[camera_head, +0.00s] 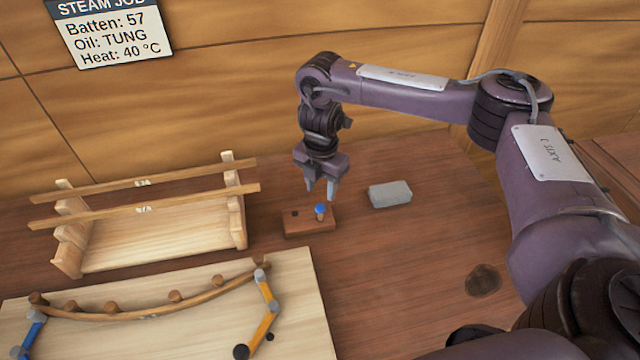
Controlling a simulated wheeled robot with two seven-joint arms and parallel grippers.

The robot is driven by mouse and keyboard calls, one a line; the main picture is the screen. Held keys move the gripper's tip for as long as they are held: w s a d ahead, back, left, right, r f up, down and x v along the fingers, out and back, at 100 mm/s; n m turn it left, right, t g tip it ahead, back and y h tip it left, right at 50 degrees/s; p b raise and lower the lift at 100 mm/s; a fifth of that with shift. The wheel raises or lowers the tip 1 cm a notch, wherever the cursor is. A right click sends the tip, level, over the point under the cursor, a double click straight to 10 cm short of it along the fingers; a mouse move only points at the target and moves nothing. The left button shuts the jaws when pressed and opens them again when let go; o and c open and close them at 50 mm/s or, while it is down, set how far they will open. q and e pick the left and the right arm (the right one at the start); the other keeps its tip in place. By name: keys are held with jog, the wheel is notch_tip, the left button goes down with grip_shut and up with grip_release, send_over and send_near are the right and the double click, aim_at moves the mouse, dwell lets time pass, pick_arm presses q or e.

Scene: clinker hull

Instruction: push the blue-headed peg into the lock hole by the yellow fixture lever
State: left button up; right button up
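The blue-headed peg (320,209) stands upright in a small brown wooden block (309,226), near the middle of the bench. The block has a dark empty hole left of the peg. My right gripper (320,192) is just above the peg, fingers pointing down and apart, with nothing visible between them. I cannot tell whether a fingertip touches the peg. The yellow fixture lever (267,308) is on the pale board at lower left. A dark hole (269,338) shows beside its lower end. My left gripper is not in view.
A curved batten (150,311) lies against several pegs on the pale board (300,300), with a blue lever (33,330) at its left end. A wooden rack (160,240) holds two strips behind. A grey block (390,194) sits right of the peg block. The bench's right-centre is mostly clear.

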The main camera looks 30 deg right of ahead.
aim_at(320, 206)
notch_tip(320, 206, down, 4)
jog(key=b, duration=0.4)
jog(key=shift+w+f, duration=0.15)
jog(key=shift+f+b, duration=0.35)
jog(key=shift+f, duration=0.95)
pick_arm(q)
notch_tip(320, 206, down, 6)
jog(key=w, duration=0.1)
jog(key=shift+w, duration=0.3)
pick_arm(e)
jog(key=shift+c, duration=0.4)
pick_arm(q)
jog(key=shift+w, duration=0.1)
pick_arm(e)
jog(key=c, duration=0.7)
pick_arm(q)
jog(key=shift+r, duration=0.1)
pick_arm(e)
jog(key=shift+r, duration=0.1)
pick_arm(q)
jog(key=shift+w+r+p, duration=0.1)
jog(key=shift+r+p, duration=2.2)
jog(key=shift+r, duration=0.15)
pick_arm(e)
jog(key=shift+r, duration=2.5)
